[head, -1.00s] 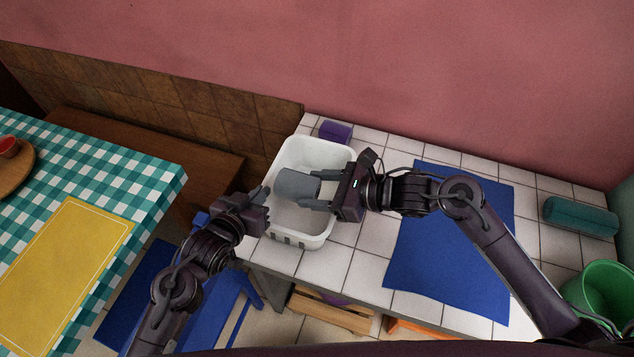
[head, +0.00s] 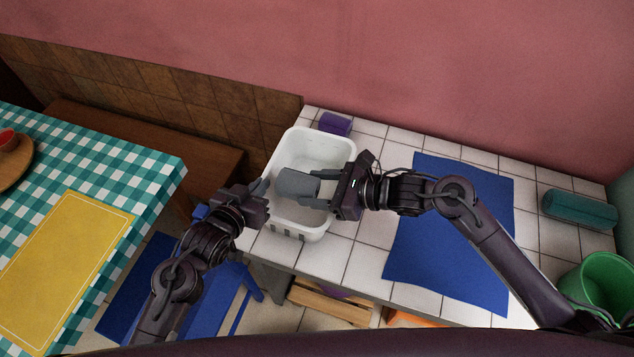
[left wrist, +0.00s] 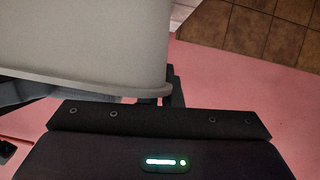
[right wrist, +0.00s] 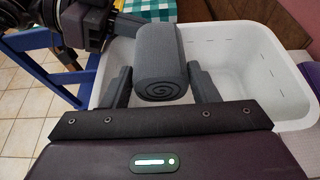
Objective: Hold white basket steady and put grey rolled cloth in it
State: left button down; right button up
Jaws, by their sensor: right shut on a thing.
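The white basket (head: 322,146) stands on the white tiled counter, its open top facing up. My right gripper (head: 318,190) is shut on the grey rolled cloth (head: 296,184) and holds it over the basket's opening. In the right wrist view the cloth (right wrist: 160,62) sits between the two fingers, its spiral end facing the camera. My left gripper (head: 266,194) is at the basket's left wall. In the left wrist view the basket wall (left wrist: 85,45) fills the upper left and hides much of the fingers. I cannot tell whether they pinch the rim.
A purple block (head: 335,124) lies behind the basket. A blue mat (head: 440,260) covers the counter to the right, with a teal roll (head: 580,209) and a green bucket (head: 605,285) beyond. A checkered table (head: 120,160) stands at the left, apart from the counter.

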jog(key=shift+f, duration=1.6)
jog(key=o, duration=1)
jog(key=shift+o, duration=0.2)
jog(key=shift+d+r, duration=0.1)
jog(key=v, duration=1.1)
jog(key=shift+s+d+r, duration=0.15)
jog(key=shift+s+d, duration=0.05)
jog(key=shift+d, duration=0.1)
